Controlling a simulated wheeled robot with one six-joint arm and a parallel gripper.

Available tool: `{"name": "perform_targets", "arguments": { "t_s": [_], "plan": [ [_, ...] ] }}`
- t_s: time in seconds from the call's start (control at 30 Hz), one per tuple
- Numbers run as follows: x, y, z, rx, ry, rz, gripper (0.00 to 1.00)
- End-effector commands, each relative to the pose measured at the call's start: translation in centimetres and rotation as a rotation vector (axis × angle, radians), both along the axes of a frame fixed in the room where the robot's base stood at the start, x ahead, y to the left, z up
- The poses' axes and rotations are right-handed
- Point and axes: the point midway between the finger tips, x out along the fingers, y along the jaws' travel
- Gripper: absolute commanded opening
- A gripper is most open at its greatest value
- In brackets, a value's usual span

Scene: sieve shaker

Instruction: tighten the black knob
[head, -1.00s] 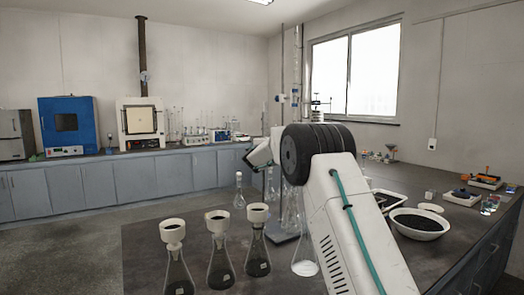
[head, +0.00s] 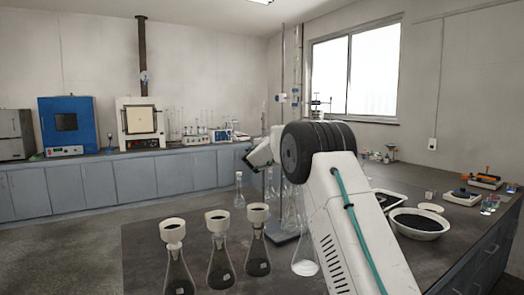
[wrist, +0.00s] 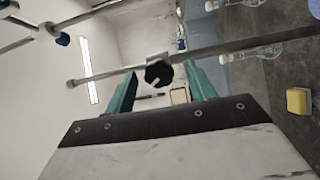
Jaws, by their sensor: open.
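The black knob (wrist: 158,74) shows in the wrist view, a dark lobed knob on a grey clamp piece on a metal rod (wrist: 105,76). My gripper (wrist: 160,70) is open, with one teal finger to the left of the knob and one to the right. In the picture the knob lies between the fingertips with a gap on each side. I cannot tell whether the tips reach as deep as the knob. In the head view my arm hides the fingers, and I cannot make out the knob.
In the head view, flasks with funnels (head: 219,262) stand at the front of the dark bench (head: 145,237). A bowl of black grains (head: 418,223) is on the right. In the wrist view, glass flasks (wrist: 252,53) and a yellow block (wrist: 299,102) lie to the right.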

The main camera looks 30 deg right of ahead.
Motion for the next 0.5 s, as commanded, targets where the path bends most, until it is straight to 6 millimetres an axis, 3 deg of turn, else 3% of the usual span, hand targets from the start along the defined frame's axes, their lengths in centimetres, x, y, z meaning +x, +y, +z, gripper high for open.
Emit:
{"name": "perform_targets", "arguments": {
  "t_s": [0.3, 0.5],
  "plan": [
    [-4.2, 3.0, 0.1, 0.0, 0.0, 0.002, 0.55],
    [-5.8, 4.2, 0.0, 0.001, 0.001, 0.001, 0.55]
  ]
}}
